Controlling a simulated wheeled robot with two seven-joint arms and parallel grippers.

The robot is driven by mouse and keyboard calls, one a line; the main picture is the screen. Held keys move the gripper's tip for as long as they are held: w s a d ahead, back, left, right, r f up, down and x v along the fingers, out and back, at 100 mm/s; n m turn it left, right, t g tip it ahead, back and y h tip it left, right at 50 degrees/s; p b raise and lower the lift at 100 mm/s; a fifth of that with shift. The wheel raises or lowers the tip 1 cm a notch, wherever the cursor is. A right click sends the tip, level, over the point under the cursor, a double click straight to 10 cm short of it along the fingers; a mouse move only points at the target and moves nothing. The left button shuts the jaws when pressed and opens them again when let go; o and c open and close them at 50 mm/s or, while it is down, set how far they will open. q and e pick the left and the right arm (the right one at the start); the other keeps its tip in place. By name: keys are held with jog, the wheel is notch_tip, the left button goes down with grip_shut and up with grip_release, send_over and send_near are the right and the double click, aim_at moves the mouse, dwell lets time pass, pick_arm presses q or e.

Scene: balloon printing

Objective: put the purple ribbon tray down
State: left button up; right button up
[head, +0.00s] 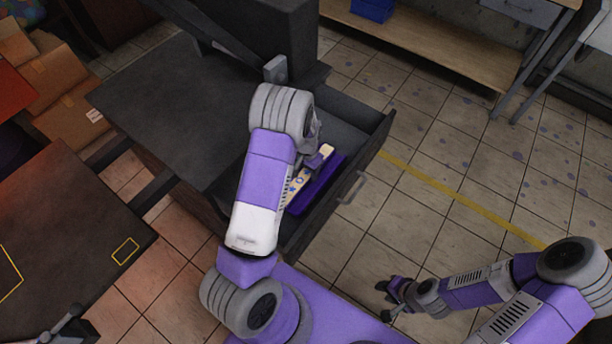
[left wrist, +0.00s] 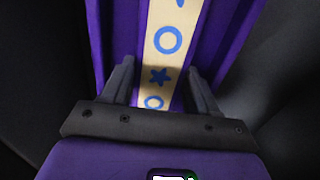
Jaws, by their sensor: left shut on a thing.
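The purple ribbon tray (head: 324,184) is in the open drawer of the dark cabinet. A cream ribbon strip (head: 297,187) with blue marks lies along the tray. In the left wrist view the tray (left wrist: 222,40) runs away from the fingers, and the ribbon (left wrist: 163,45) shows blue rings and a star. My left gripper (head: 319,158) reaches into the drawer and is shut on the tray, one finger on each side of the ribbon. My arm hides part of the tray. I cannot tell whether it touches the drawer floor. My right gripper (head: 386,300) is open, empty and away from the drawer.
The drawer (head: 372,150) is pulled out, with its handle facing the tiled floor. The cabinet's dark top (head: 165,105) lies to the left. Another dark table (head: 70,220) and cardboard boxes (head: 70,100) stand further left. A wooden bench (head: 430,40) is at the back.

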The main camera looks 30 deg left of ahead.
aim_at(306, 173)
pick_arm(q)
jog(key=shift+f+b, duration=0.35)
jog(key=shift+f, duration=1.05)
jog(key=shift+f, duration=0.1)
jog(key=o, duration=1.3)
jog(key=shift+r, duration=0.2)
notch_tip(306, 173, up, 12)
jog(key=p, duration=0.3)
jog(key=shift+f+p, duration=0.1)
jog(key=shift+p, duration=0.3)
